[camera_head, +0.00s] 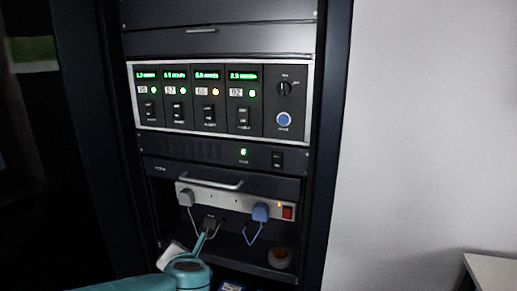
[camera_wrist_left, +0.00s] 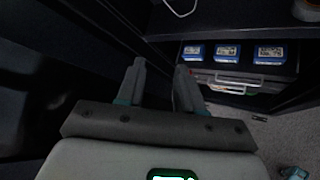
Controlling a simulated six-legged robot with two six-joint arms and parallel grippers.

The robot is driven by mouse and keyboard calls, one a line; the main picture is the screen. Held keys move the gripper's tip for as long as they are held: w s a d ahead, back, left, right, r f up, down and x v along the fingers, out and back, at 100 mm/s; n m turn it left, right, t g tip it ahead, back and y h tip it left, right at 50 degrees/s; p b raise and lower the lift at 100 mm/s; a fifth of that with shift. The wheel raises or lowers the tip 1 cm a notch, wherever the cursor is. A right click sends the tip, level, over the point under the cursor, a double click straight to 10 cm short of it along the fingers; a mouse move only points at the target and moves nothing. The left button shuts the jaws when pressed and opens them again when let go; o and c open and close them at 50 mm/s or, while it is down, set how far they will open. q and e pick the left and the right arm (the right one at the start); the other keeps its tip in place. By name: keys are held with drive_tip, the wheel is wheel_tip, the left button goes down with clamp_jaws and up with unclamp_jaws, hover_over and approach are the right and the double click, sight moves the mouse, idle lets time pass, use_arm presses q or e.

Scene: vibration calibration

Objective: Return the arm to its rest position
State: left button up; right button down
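My left arm (camera_head: 187,273), teal, comes in from the bottom left in the head view and reaches up in front of the lower part of the equipment rack (camera_head: 335,150). In the left wrist view my left gripper (camera_wrist_left: 160,68) has its two grey fingers apart, with nothing visible between them. It is open and points into the dark space beside the rack's lower shelf. My right arm and right gripper are in neither view.
The rack holds a panel (camera_head: 273,75) with lit green displays, and a power strip (camera_head: 225,203) with a grey plug (camera_head: 187,197) and a blue plug (camera_head: 260,211). Three blue boxes (camera_wrist_left: 228,51) sit low in the rack. A white table (camera_head: 492,272) is at right.

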use_arm(q)
drive_tip(key=a+f+m+g, duration=0.1)
drive_tip(key=a+f+m, duration=0.1)
drive_tip(key=f, duration=0.6)
drive_tip(key=a+f+m+g, duration=0.1)
drive_tip(key=a+f+m, duration=0.15)
drive_tip(key=f, duration=0.45)
drive_tip(key=s+a+f+m+g+h, duration=0.15)
drive_tip(key=s+f+m, duration=0.3)
drive_tip(key=f, duration=0.45)
drive_tip(key=s+f+m+g+h, duration=0.1)
drive_tip(key=s+f+m+g, duration=0.3)
drive_tip(key=f, duration=0.6)
drive_tip(key=s+d+f+m+g+h, duration=0.1)
drive_tip(key=s+d+f+m, duration=0.1)
drive_tip(key=s+m, duration=0.3)
drive_tip(key=s+d+f+m+g+h, duration=0.1)
drive_tip(key=s+d+m, duration=0.3)
drive_tip(key=s, duration=0.4)
drive_tip(key=s+d+f+m+g+h, duration=0.1)
drive_tip(key=s+d+f+m+h, duration=0.2)
drive_tip(key=s+m, duration=0.3)
drive_tip(key=shift+s+d+f+g, duration=0.35)
drive_tip(key=shift+s+d+f, duration=0.1)
drive_tip(key=shift+s, duration=0.2)
drive_tip(key=shift+m+h, duration=0.25)
drive_tip(key=shift+m, duration=0.05)
